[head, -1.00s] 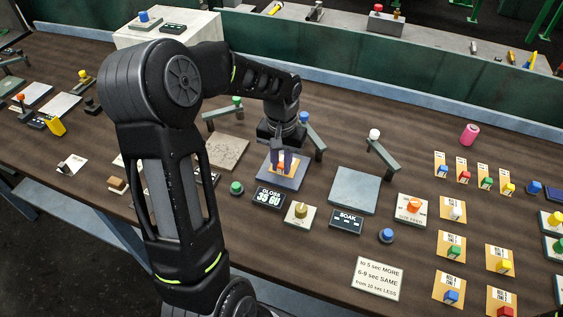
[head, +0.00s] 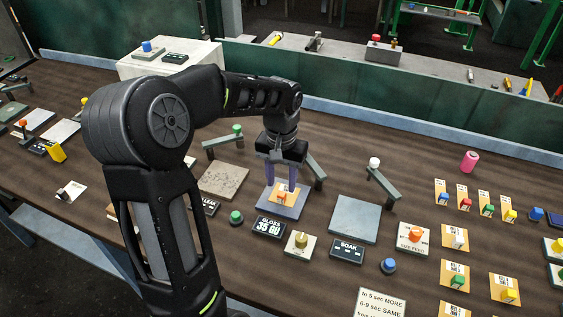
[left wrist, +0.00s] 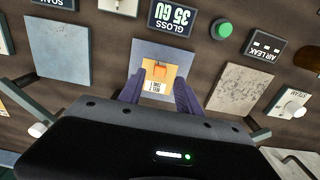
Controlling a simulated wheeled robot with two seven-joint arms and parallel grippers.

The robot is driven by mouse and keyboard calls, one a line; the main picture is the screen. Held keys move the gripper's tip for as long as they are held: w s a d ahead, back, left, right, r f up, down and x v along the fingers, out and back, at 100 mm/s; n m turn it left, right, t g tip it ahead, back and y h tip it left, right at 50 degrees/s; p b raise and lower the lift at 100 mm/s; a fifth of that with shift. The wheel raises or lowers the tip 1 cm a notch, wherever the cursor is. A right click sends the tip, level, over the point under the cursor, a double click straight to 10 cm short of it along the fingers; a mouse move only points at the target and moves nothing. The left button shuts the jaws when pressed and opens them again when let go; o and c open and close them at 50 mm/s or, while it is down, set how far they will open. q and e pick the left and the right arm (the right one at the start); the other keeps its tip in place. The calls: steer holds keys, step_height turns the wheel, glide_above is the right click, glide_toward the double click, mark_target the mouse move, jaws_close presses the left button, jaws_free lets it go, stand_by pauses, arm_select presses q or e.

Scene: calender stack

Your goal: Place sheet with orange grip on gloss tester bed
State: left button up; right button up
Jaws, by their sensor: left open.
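The sheet with the orange grip (head: 284,199) lies flat on the blue-grey gloss tester bed (head: 266,206), behind the display reading GLOSS 35 GU (head: 269,229). In the left wrist view the sheet is a small orange-yellow card (left wrist: 152,87) with a raised orange grip (left wrist: 160,69), well inside the bed's edges (left wrist: 146,50). My left gripper (head: 281,187) is above the bed, pointing down. Its purple fingers are apart with nothing between them, one on each side of the sheet (left wrist: 157,92). My right gripper is not in view.
A stone-like plate (head: 223,181) lies left of the bed and a plain grey plate (head: 354,219) right of it. A green-topped button (head: 236,217) stands in front. Grey angled arms (head: 313,172) stand close behind. Several orange cards with coloured grips (head: 455,240) lie at right.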

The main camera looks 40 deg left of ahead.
mark_target(282, 194)
arm_select(q)
step_height(282, 194, up, 7)
steer(key=shift+r, duration=0.2)
